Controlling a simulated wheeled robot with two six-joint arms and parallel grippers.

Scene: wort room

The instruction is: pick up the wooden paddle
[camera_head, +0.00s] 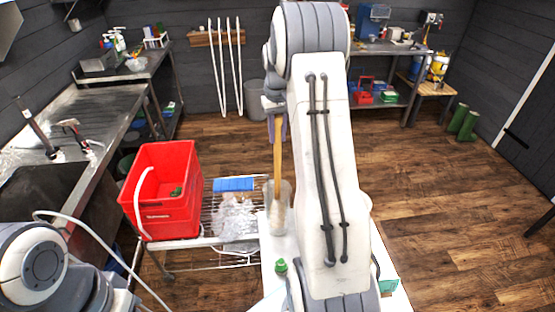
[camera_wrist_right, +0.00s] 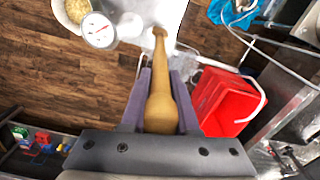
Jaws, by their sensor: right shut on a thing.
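The wooden paddle (camera_head: 277,165) stands upright in the head view, its lower end at a clear container (camera_head: 284,192) on the white table; I cannot tell whether that end is inside it. My right gripper (camera_head: 277,125) is shut on the upper part of the paddle. In the right wrist view the paddle (camera_wrist_right: 161,50) runs between the purple fingers of the right gripper (camera_wrist_right: 161,82). Part of my left arm shows at the lower left of the head view, but its gripper is not in view.
A red crate (camera_head: 165,195) sits on a wire-shelf cart left of the paddle, near a blue block (camera_head: 233,184) and a clear plastic bag (camera_head: 236,215). A steel sink (camera_head: 45,180) stands at the left. A dial thermometer (camera_wrist_right: 98,30) shows in the wrist view. Open floor lies right.

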